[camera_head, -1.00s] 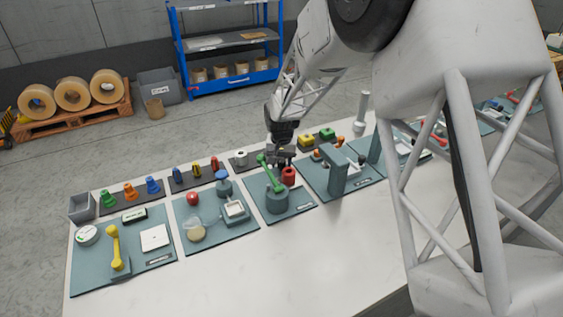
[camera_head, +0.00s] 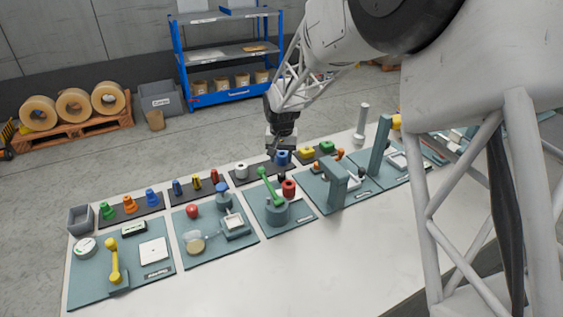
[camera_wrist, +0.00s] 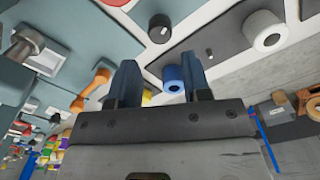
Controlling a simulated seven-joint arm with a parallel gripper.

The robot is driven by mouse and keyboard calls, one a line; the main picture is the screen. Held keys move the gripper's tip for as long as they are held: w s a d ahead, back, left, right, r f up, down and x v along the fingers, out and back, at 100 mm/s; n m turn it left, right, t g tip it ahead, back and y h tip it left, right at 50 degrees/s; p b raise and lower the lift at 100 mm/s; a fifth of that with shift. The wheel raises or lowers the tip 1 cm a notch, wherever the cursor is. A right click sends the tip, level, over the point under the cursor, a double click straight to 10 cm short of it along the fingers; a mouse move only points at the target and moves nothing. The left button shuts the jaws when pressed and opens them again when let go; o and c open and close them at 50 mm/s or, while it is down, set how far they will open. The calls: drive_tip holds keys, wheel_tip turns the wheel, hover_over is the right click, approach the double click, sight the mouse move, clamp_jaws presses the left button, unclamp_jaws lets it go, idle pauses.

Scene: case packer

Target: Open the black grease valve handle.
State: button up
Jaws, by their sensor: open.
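My gripper (camera_head: 281,150) is above the dark tray behind the board with the green lever (camera_head: 269,186). In the wrist view its two fingers (camera_wrist: 160,65) are apart, with nothing held between them. A blue ring-shaped piece (camera_head: 282,158) is just below the gripper; it also shows in the wrist view (camera_wrist: 172,78) near the fingers. A red knob (camera_head: 289,188) stands beside the green lever on the same teal board (camera_head: 297,214). A small dark shape (camera_head: 282,176) is behind the red knob, too small to tell whether it is the black grease valve handle.
Yellow (camera_head: 307,152) and green (camera_head: 327,147) pieces sit to the right on the dark strip, a white ring (camera_head: 241,171) to the left. A teal upright frame (camera_head: 338,188) stands to the right of the green-lever board. The table's front (camera_head: 215,285) is clear.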

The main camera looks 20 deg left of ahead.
sight(281, 173)
drive_tip(key=shift+r, duration=0.1)
drive_tip(key=shift+o, duration=1.4)
drive_tip(key=n, duration=0.7)
drive_tip(key=shift+a, duration=0.15)
drive_tip(key=shift+f, duration=0.25)
drive_tip(key=shift+f, duration=3.75)
drive_tip(key=c, duration=0.9)
